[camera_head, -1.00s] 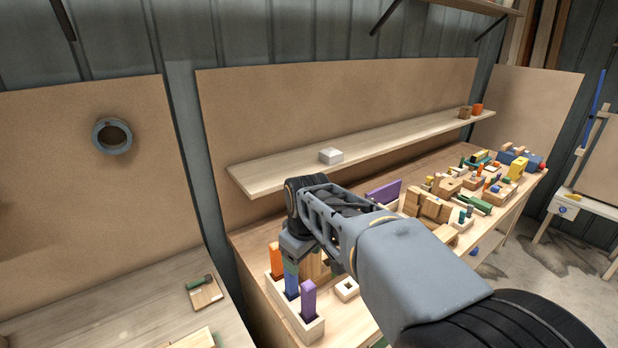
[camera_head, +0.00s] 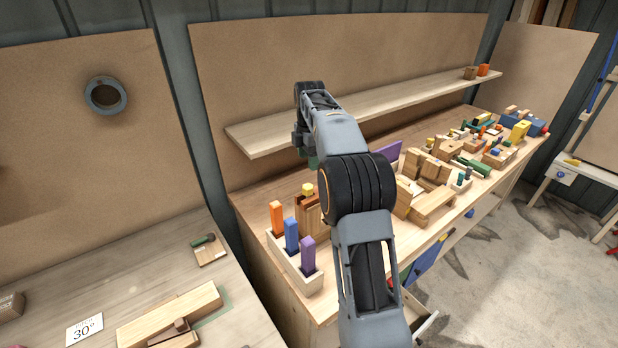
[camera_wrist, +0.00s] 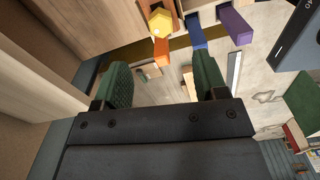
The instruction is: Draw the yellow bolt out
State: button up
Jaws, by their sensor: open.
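The yellow bolt (camera_head: 308,188) shows as a small yellow head at the top of a wooden block (camera_head: 310,217) on the long bench. In the wrist view the yellow bolt (camera_wrist: 160,20) is at the top, a little left of centre, with brown wood around it. My gripper (camera_wrist: 163,82) is open and empty, its two green fingers apart, with the bolt beyond their tips. In the head view my gripper (camera_head: 309,157) hangs above and behind the bolt, apart from it, and is partly hidden by my arm.
An orange peg (camera_head: 277,217), a blue peg (camera_head: 292,234) and a purple peg (camera_head: 308,254) stand in a pale rack (camera_head: 293,268) beside the wooden block. A shelf (camera_head: 270,132) runs behind my arm. Many blocks crowd the bench to the right.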

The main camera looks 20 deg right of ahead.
aim_at(309, 185)
notch_tip(309, 185, down, 12)
jog(key=shift+p, duration=0.8)
jog(key=shift+c, duration=0.4)
jog(key=c, duration=1)
jog(key=shift+n, duration=1.8)
jog(key=shift+w+r+n, duration=0.1)
jog(key=shift+n, duration=0.4)
jog(key=shift+a+n, duration=0.1)
jog(key=shift+n, duration=0.8)
